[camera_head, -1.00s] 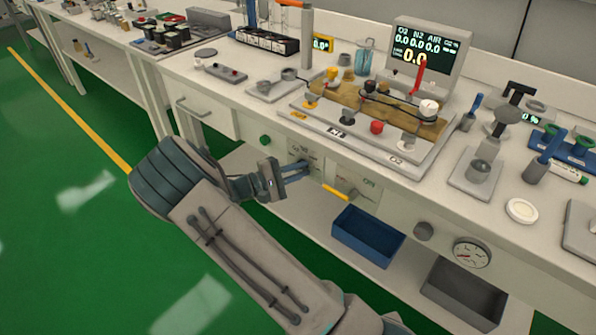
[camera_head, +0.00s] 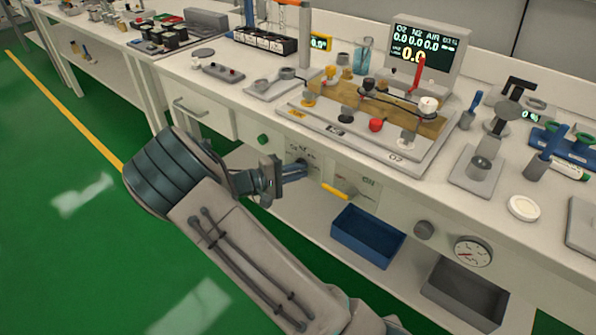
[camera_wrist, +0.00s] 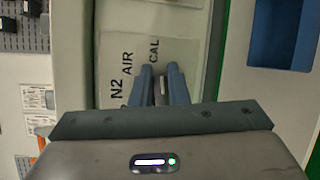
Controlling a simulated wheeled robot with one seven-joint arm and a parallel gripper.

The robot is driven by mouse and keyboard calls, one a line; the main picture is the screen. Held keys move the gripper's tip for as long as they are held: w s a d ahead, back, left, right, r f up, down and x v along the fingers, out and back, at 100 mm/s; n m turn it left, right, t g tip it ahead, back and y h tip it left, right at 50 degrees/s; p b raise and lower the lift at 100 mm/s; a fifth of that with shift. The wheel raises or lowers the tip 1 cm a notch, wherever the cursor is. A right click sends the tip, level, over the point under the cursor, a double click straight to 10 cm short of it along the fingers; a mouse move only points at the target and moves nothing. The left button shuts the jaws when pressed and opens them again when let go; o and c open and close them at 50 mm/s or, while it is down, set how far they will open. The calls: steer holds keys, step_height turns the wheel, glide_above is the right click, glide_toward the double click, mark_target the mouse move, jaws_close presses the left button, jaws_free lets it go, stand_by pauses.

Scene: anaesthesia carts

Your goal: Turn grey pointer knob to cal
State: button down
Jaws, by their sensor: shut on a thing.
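The grey pointer knob (camera_wrist: 162,86) sits on a light panel plate (camera_wrist: 172,52) and shows as a small grey piece between my fingers in the wrist view. The plate is printed N2, AIR and CAL, with CAL closest to the fingertips. My gripper (camera_head: 305,168) reaches the front panel under the bench top, and its two blue-grey fingers (camera_wrist: 161,70) are shut on the knob. The fingers hide most of the knob, so I cannot tell exactly which mark its pointer faces.
A yellow lever (camera_head: 335,191) sits on the panel just right of my gripper. A green knob (camera_head: 263,139) is to its left. A blue bin (camera_head: 368,232) stands on the shelf below. A round gauge (camera_head: 473,252) is farther right. Open green floor lies at left.

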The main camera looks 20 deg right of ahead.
steer(key=shift+w+a, duration=0.15)
steer(key=shift+w, duration=0.05)
steer(key=c, duration=1.4)
jaws_free()
steer(key=shift+w+f, duration=0.1)
steer(key=p+v, duration=0.1)
steer(key=v, duration=1.3)
